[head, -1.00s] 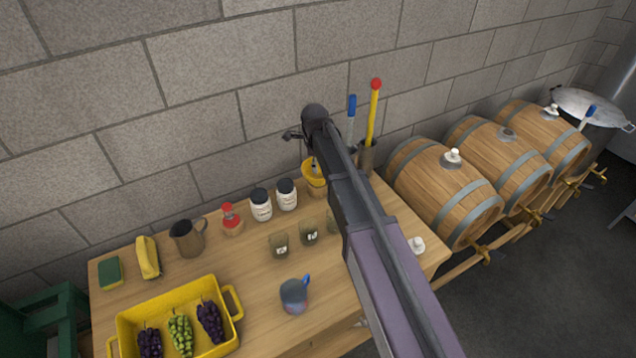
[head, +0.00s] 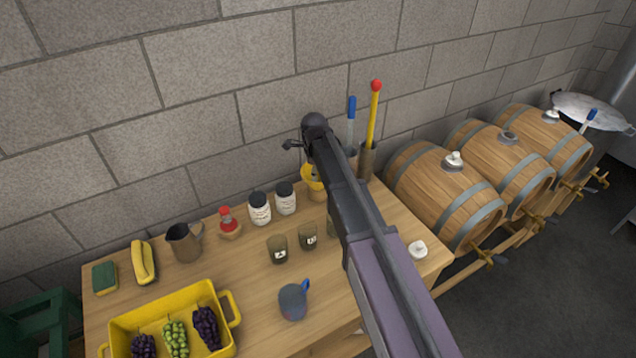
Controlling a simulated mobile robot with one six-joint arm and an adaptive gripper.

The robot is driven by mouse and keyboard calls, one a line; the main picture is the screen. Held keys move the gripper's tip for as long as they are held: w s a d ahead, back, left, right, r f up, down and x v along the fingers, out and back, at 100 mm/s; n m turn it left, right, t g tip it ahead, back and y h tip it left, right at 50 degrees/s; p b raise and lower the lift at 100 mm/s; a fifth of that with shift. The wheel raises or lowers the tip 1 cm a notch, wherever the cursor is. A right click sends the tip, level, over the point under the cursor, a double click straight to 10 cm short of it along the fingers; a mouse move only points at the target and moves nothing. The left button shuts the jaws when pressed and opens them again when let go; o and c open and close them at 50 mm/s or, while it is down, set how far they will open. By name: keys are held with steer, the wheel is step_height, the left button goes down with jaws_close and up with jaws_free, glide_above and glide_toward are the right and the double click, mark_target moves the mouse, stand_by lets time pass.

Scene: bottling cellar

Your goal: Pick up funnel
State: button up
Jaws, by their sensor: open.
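The yellow funnel (head: 308,181) stands at the back of the wooden table, near the wall. It is partly covered by my arm, and its lower part is hard to make out. My arm crosses the view from the lower right, and its dark end is above and just behind the funnel in the picture. My gripper (head: 294,147) shows only as small dark parts at the arm's end, mostly hidden by the arm. It is open, with nothing visible in it. I cannot tell how far it is from the funnel.
White jars (head: 260,208), dark glasses (head: 277,250), a red-topped bottle (head: 229,224) and a metal jug (head: 184,243) stand left of the funnel. A blue-handled cup (head: 292,302) and a yellow grape crate (head: 170,300) are in front. A tool holder (head: 366,162) is right; barrels (head: 447,195) stand beyond.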

mark_target(317, 185)
steer(key=shift+w+f+b, duration=0.2)
steer(key=shift+f+b, duration=2.05)
steer(key=shift+f, duration=0.15)
jaws_close()
